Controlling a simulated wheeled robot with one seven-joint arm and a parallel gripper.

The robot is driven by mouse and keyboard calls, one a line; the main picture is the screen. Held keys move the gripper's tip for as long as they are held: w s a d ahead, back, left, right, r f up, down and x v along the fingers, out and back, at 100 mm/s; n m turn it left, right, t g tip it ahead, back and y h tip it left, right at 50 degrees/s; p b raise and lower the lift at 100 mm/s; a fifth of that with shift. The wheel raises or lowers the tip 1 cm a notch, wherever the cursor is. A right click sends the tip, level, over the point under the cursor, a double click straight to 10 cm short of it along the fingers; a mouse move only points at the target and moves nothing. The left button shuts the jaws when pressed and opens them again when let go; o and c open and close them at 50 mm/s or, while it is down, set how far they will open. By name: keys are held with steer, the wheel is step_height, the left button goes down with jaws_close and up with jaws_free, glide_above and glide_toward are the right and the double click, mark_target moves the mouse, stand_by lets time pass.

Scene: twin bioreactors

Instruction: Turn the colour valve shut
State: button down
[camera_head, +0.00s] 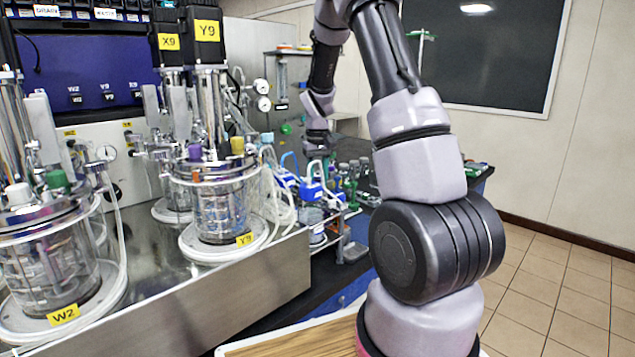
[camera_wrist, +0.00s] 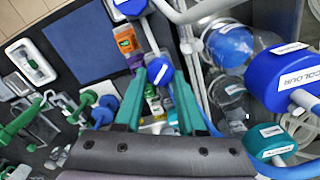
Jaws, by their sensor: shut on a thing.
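In the wrist view my gripper (camera_wrist: 160,80) has two teal fingers, closed in on a round blue knob (camera_wrist: 159,71) with a small white label. The knob sits at the end of a pale bar that runs up to another blue part (camera_wrist: 130,6) at the top edge. I take this to be the valve's handle, but its label is too small to read. A large blue cap (camera_wrist: 290,78) marked COLOUR is on the right, apart from the fingers. In the head view my arm reaches behind the blue units (camera_head: 315,188), and the fingers cannot be made out.
A clear blue-topped vessel (camera_wrist: 230,45) and grey tubes are close right of the fingers. Green-handled items (camera_wrist: 85,103) and a white tray (camera_wrist: 31,62) lie left. In the head view a glass bioreactor marked Y9 (camera_head: 220,208) stands left of the arm, with loose hoses (camera_head: 283,200) beside it.

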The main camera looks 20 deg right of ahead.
steer(key=m, duration=0.4)
steer(key=shift+d, duration=0.1)
steer(key=shift+s+m, duration=0.1)
steer(key=shift+m, duration=2)
steer(key=c, duration=0.5)
jaws_free()
step_height(320, 180, up, 11)
